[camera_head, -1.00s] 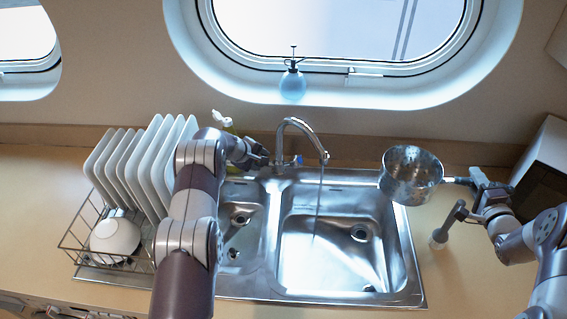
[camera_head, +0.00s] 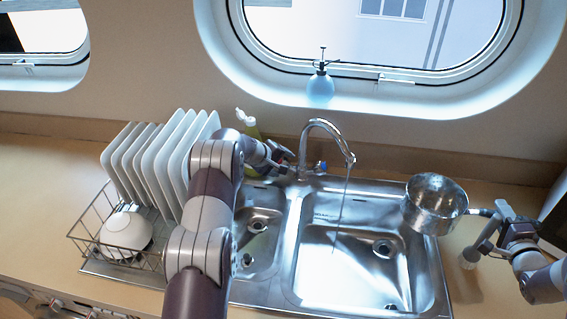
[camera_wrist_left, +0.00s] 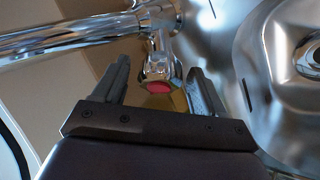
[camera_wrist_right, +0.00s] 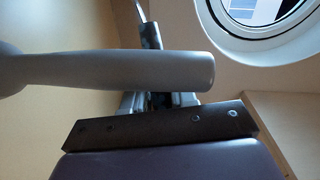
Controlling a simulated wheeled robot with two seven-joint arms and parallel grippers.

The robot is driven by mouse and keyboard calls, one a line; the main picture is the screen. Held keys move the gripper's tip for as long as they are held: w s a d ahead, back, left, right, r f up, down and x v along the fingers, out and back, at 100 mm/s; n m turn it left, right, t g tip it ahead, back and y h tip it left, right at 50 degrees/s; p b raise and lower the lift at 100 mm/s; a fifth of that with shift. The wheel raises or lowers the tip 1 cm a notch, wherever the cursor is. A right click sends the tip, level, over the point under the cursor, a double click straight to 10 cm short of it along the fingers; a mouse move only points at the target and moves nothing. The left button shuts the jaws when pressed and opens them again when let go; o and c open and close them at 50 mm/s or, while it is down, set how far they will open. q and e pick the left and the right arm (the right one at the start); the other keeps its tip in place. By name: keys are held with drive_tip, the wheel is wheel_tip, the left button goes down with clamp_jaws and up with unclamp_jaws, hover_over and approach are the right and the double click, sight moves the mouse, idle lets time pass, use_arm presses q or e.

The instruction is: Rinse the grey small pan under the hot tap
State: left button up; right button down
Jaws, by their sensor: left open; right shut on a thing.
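The grey small pan (camera_head: 434,204) is held above the back right corner of the right sink basin, to the right of the running water. The tap (camera_head: 325,125) is running a thin stream into the right basin, clear of the pan. The hot tap handle, with a red mark (camera_wrist_left: 159,87), lies between the open fingers of my left gripper (camera_wrist_left: 162,85). In the head view, my left gripper (camera_head: 282,158) is left of the tap; its fingertips are hard to make out.
A dish rack (camera_head: 90,228) with several white plates (camera_head: 160,160) and a white bowl (camera_head: 126,232) stands left of the sink. A green bottle (camera_head: 250,128) is behind my left arm. A blue spray bottle (camera_head: 320,90) stands by the window. The right basin (camera_head: 330,265) looks empty.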

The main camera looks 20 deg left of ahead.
use_arm(q)
drive_tip(key=shift+r, duration=0.1)
drive_tip(key=shift+s+a+r, duration=0.15)
drive_tip(key=shift+s+r, duration=0.05)
drive_tip(key=shift+s, duration=0.1)
use_arm(e)
drive_tip(key=shift+w+f, duration=0.1)
drive_tip(key=shift+f, duration=0.05)
use_arm(q)
drive_tip(key=b+v, duration=0.3)
drive_tip(key=v, duration=0.8)
use_arm(e)
wheel_tip(320, 180, down, 3)
drive_tip(key=shift+r, duration=0.2)
use_arm(q)
drive_tip(key=shift+r, duration=0.1)
